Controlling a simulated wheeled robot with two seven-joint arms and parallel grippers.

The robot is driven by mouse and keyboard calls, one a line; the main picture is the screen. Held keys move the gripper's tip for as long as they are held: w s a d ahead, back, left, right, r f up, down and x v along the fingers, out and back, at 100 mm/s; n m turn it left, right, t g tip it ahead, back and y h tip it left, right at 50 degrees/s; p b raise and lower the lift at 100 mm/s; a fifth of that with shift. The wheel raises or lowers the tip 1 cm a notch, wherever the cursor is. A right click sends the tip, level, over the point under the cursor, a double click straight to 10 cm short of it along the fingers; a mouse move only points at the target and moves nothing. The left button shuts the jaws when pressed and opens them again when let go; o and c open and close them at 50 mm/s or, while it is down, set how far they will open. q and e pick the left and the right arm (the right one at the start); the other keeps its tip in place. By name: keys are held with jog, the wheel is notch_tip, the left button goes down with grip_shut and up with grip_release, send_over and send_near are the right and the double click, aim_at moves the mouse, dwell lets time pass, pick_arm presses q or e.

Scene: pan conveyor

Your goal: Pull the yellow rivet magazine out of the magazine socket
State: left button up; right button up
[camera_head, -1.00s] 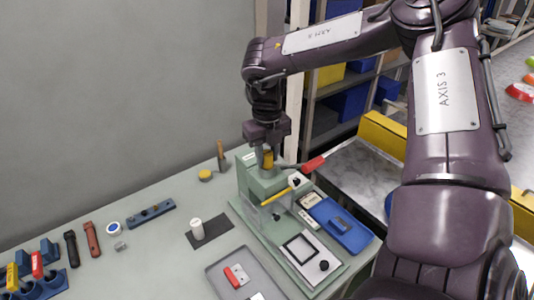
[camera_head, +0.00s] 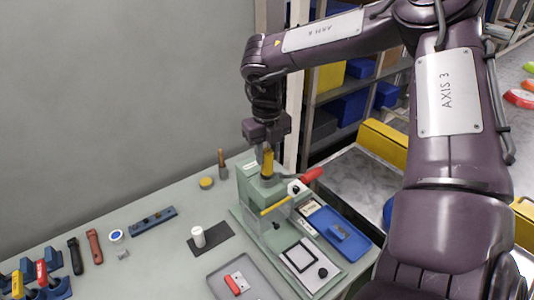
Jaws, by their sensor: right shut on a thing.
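The yellow rivet magazine (camera_head: 267,164) stands upright above the top of the green riveting press (camera_head: 248,190). My right gripper (camera_head: 267,149) comes down from above and is shut on the magazine's upper part. The dark magazine socket (camera_head: 266,178) on top of the press is small in the picture. The magazine's lower end is at or just above it; I cannot tell whether it is clear of the socket. My left gripper is not in view.
A red-handled lever (camera_head: 312,175) and a yellow bar (camera_head: 274,204) stick out from the press. A blue tray (camera_head: 340,231) lies to its right, a grey tray (camera_head: 215,283) in front. A white cylinder (camera_head: 198,236) stands on a dark mat at left.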

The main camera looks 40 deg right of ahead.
jog(key=shift+r, duration=0.3)
notch_tip(320, 180, up, 7)
jog(key=p, duration=0.5)
jog(key=shift+r, duration=0.2)
dwell(0.3)
